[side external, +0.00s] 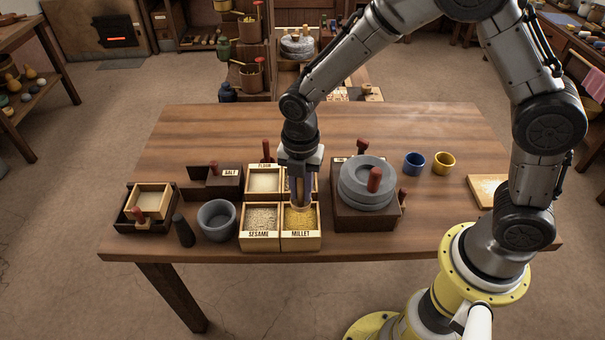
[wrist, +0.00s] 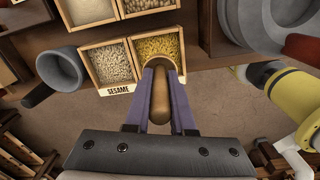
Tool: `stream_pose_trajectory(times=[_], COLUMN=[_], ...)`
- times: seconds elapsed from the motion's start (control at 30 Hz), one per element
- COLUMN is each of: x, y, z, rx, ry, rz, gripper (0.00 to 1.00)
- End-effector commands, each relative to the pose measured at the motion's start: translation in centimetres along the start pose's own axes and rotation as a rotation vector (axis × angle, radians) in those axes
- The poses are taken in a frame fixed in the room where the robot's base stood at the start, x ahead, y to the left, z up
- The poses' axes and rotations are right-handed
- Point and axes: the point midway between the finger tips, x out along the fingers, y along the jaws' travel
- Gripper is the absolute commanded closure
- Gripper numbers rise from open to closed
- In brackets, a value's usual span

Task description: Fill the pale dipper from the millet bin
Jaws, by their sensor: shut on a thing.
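My gripper (side external: 301,190) points down over the millet bin (side external: 300,238), a square wooden box of yellow grain labelled MILLET. In the wrist view the two purple fingers of my gripper (wrist: 163,98) are shut on the brown wooden handle of the pale dipper (wrist: 160,63). The dipper's pale cup (side external: 301,206) is at the millet in the side view. The millet bin (wrist: 160,46) lies just beyond it in the wrist view. The dipper's inside is largely hidden, so I cannot tell whether it holds grain, or how deep it sits.
The sesame bin (side external: 261,221) adjoins on the left, the flour bin (side external: 265,181) behind it. The stone quern (side external: 358,205) stands close on the right. Blue (side external: 414,164) and yellow (side external: 444,163) cups stand beyond.

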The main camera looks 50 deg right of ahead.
Motion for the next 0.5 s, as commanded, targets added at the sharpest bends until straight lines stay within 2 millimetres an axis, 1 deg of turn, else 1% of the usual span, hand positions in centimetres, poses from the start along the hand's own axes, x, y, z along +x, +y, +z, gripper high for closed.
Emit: stream_pose_trajectory(times=[0.17,0.5], x=[0.6,3.0], y=[0.1,0.1], z=[-0.2,-0.2], rx=[-0.005,-0.004], ry=[0.000,0.000], rz=[-0.001,-0.002], gripper=[1.00,1.00])
